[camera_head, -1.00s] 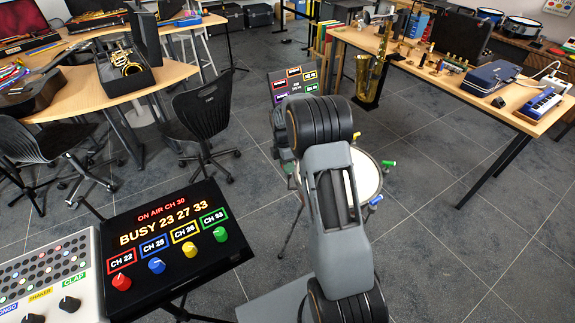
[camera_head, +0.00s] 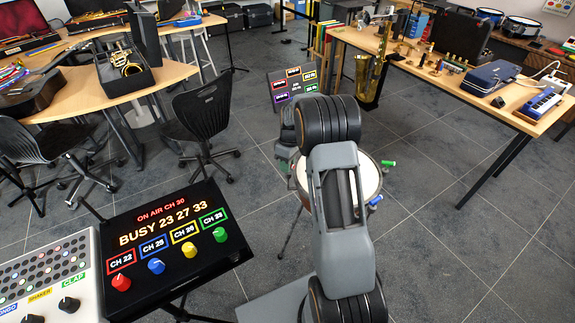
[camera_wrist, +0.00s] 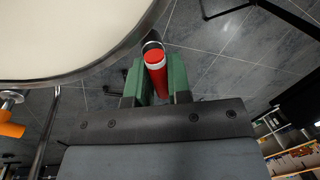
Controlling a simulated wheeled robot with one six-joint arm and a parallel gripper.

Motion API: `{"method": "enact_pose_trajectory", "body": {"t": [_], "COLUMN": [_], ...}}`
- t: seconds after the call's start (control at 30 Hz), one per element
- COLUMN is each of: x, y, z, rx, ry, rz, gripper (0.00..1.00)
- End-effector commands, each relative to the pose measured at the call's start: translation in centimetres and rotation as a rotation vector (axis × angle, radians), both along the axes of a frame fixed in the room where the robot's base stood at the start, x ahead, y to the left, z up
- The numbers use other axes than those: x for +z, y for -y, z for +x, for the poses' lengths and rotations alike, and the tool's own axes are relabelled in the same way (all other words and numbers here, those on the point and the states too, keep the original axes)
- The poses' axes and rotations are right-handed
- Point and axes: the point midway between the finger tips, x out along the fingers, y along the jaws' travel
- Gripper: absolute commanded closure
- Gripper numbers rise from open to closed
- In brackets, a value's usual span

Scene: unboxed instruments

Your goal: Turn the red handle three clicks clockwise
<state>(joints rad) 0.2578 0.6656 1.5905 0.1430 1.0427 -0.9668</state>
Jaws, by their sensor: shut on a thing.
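A red handle (camera_wrist: 157,72) shows as a short cylinder beside the drum rim in the wrist view. My gripper (camera_wrist: 156,82) has its green fingers closed on either side of it. The drum (camera_head: 371,176) stands on a stand behind my arm in the head view, and its pale skin and rim also show in the wrist view (camera_wrist: 60,35).
Green (camera_head: 388,163) and blue (camera_head: 375,200) handles stick out from the drum's right side. An orange handle (camera_wrist: 10,130) is at left in the wrist view. A black panel with coloured knobs (camera_head: 178,250) stands at front left. Floor at right is clear.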

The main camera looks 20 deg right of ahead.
Motion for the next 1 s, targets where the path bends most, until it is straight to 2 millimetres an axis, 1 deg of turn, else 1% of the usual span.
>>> {"method": "enact_pose_trajectory", "body": {"t": [0.7,1.0], "x": [-0.08,-0.05], "y": [0.14,0.24], "z": [0.05,0.07], "rx": [-0.671,-0.885], "ry": [-0.004,-0.004], "rz": [0.003,0.003], "gripper": [1.0,1.0]}}
